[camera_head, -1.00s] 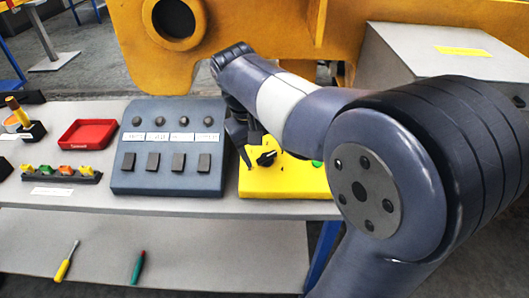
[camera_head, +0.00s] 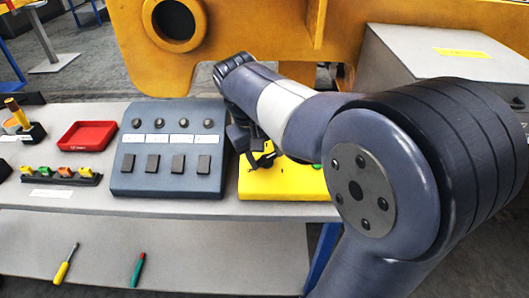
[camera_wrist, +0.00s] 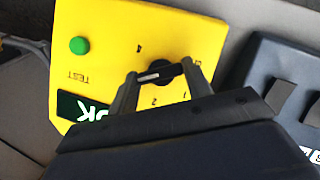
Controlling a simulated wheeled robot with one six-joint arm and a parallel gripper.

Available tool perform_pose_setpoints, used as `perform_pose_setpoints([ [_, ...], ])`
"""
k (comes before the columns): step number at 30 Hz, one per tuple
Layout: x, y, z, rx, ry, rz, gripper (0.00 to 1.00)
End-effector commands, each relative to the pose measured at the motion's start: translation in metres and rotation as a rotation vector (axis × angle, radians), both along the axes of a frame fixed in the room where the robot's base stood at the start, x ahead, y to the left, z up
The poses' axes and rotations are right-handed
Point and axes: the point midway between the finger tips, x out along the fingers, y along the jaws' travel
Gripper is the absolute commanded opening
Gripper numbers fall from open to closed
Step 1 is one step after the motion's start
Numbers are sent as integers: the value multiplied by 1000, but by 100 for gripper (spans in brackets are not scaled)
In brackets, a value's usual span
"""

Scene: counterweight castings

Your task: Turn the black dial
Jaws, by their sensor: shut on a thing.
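The black dial (camera_wrist: 160,73) sits on the yellow panel (camera_wrist: 100,25), with a white pointer line across its grip bar and small printed marks around it. My gripper (camera_head: 262,158) reaches down over the yellow panel (camera_head: 285,184) in the head view and mostly hides the dial there. In the wrist view its two fingers stand at the two ends of the dial's bar and are shut on it. A round green button (camera_wrist: 79,45) marked TEST and a dark display (camera_wrist: 85,107) with light letters, partly covered by my gripper, are on the same panel.
A dark grey box (camera_head: 165,180) with several knobs and switches stands just left of the yellow panel. A red tray (camera_head: 87,136) and a rack of coloured pieces (camera_head: 60,176) lie further left. Two screwdrivers lie on the lower shelf (camera_head: 200,245).

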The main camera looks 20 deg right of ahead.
Motion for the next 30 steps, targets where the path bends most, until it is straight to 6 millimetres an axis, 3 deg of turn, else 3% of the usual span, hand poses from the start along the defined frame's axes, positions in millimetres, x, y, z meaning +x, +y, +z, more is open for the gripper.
perform_pose_setpoints([
  [14, 0, -2, 2, 60, -20, -111, 24],
  [30, -1, -6, 3, 285, -94, -538, 24],
])
